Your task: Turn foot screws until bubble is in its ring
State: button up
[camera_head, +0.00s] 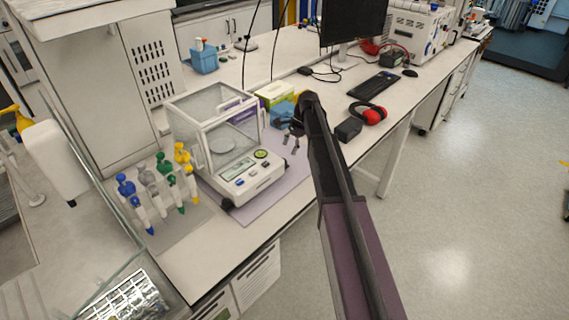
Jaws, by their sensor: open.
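A white analytical balance (252,183) with a glass draft shield (210,110) stands on a purple mat (262,212) on the bench. A small round green level (261,154) shows at the right of its front panel, beside the display. The bubble and its ring are too small to make out. A dark foot screw (228,204) shows under the front left corner. Other feet are hidden or unclear. My gripper (290,145) is open and empty, pointing down to the right of the balance, apart from it. My dark arm reaches in from the lower right.
Several coloured pipettes (160,185) stand in a rack left of the balance. Yellow-green and blue boxes (277,93) sit behind my gripper.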

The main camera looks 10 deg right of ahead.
jog(key=shift+b+x, duration=2.3)
jog(key=shift+x, duration=0.5)
grip_shut()
